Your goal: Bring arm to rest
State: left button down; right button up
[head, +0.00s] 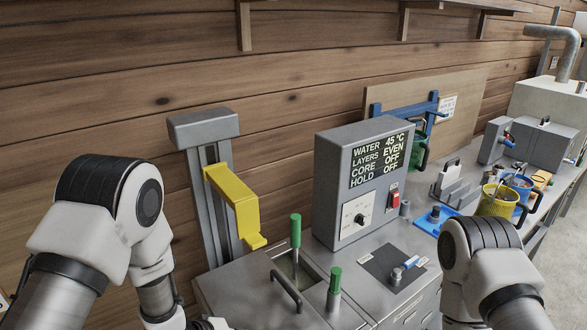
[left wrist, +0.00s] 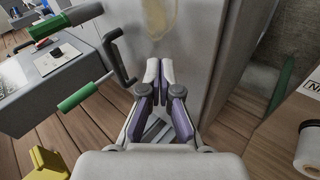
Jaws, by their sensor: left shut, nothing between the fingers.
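My left arm (head: 110,215) comes in from the left in the head view, bent, with its wrist dropping out at the bottom edge. My left gripper (left wrist: 158,72) shows in the left wrist view. Its fingers are together and nothing is between them. A grey metal wall lies close beyond the fingertips; I cannot tell whether they touch it. My right arm (head: 490,265) is at the lower right of the head view, and its gripper is out of the picture.
A grey machine with a display box (head: 330,195), green-handled levers (head: 295,232) and a yellow bracket (head: 235,200) stands ahead. The bench behind holds a yellow mug (head: 497,202) and a blue mug (head: 520,188). A white cup (left wrist: 309,150) is at the wrist view's right; wooden floor shows below.

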pick_arm(q)
jog(key=s+a+f+m+g+y, duration=0.2)
jog(key=s+a+f, duration=0.25)
jog(key=s, duration=0.45)
jog(key=s+a+f+m+g+y, duration=0.1)
jog(key=s+a+f+g+y, duration=0.15)
jog(key=s+a, duration=0.45)
jog(key=s+a+f+m+g+y, duration=0.2)
jog(key=s+f, duration=0.2)
jog(key=s, duration=0.8)
notch_tip(320, 180, down, 6)
jog(key=b, duration=0.6)
jog(key=shift+w, duration=0.4)
jog(key=shift+t, duration=0.25)
jog(key=shift+f, duration=0.1)
